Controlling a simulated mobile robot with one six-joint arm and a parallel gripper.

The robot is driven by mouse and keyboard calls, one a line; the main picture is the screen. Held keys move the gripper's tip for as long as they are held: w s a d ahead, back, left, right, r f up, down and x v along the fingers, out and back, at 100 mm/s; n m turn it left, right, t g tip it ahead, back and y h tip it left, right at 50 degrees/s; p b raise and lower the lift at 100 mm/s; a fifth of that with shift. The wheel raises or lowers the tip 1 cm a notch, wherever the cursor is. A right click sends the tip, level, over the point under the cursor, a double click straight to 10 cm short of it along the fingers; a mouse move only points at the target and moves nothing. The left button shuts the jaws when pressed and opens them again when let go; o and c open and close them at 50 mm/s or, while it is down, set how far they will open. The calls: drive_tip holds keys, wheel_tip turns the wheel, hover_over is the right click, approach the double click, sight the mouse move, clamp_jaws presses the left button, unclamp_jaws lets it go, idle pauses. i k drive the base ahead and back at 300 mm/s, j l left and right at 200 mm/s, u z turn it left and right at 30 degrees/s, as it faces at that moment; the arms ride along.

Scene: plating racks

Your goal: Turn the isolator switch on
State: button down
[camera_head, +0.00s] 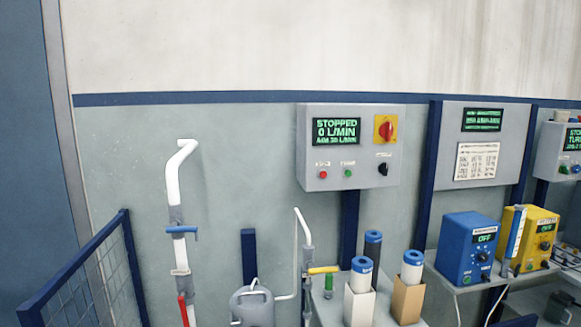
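The isolator switch (386,130) is a red rotary handle on a yellow square plate at the upper right of a grey control panel (350,113). The handle looks roughly upright. The panel's green display (336,131) reads "STOPPED 0 L/MIN", with a smaller third line I cannot read surely. Below are a red button (323,174), a green button (348,173) and a black knob (383,168). My gripper is not in view.
A blue box (467,250) and a yellow box (528,238) stand on a shelf at right. Blue-capped cylinders in boxes (407,298) stand below the panel. White pipes (173,175) and a blue mesh rail (85,270) are at left. The wall before the panel looks clear.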

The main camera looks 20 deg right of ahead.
sight(386, 130)
drive_tip(key=z, duration=1.2)
